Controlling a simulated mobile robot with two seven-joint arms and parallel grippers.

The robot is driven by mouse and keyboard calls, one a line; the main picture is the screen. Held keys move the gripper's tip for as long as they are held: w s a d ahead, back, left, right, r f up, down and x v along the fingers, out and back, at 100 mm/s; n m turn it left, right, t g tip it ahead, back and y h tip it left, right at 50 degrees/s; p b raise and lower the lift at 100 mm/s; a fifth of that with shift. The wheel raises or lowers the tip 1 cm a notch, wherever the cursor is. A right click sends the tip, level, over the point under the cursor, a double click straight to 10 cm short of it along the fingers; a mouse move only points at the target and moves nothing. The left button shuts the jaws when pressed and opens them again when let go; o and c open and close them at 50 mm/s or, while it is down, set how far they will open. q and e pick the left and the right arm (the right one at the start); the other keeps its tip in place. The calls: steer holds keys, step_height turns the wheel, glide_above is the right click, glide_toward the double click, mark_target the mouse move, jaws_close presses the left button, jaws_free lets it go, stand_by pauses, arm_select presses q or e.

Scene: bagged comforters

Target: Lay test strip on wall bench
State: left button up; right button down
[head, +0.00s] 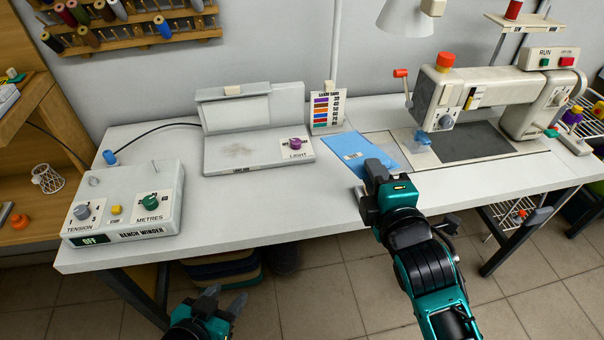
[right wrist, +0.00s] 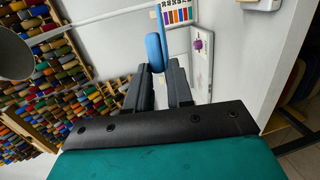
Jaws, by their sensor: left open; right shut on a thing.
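The test strip is a flat light-blue piece (head: 350,150) with a small white label, over the front middle of the white wall bench (head: 270,205). My right gripper (head: 377,172) is shut on its near end, which also shows as a blue edge between the fingers in the right wrist view (right wrist: 155,50). I cannot tell whether the strip touches the bench top. My left gripper (head: 224,303) is open and empty, low in front of the bench.
A bench winder (head: 125,205) stands at the left and a light box (head: 255,150) behind the middle. A colour card (head: 325,112) stands behind the strip. A sewing machine (head: 490,95) fills the right. Bare bench top lies between winder and strip.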

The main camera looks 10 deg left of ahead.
arm_select(q)
steer(key=shift+a+f+b, duration=0.15)
steer(key=shift+f+b, duration=0.7)
steer(key=shift+b, duration=0.1)
steer(key=shift+a+f+b, duration=0.1)
steer(key=shift+f+b, duration=0.7)
steer(key=shift+b, duration=0.1)
arm_select(e)
steer(key=w+a+f+n+g+y, duration=0.1)
steer(key=a+f+n+g+y, duration=0.1)
steer(key=a, duration=0.7)
steer(key=w+a+f+n+g+y, duration=0.1)
steer(key=a+f+n+g+y, duration=0.2)
steer(key=a, duration=0.7)
steer(key=shift+f+n+g, duration=0.8)
steer(key=shift+f+g, duration=0.3)
steer(key=shift+f, duration=0.75)
arm_select(q)
steer(key=shift+f+b, duration=0.3)
arm_select(e)
steer(key=shift+f, duration=0.6)
steer(key=c, duration=0.9)
jaws_free()
arm_select(q)
steer(key=shift+w, duration=0.1)
arm_select(e)
steer(key=o, duration=0.6)
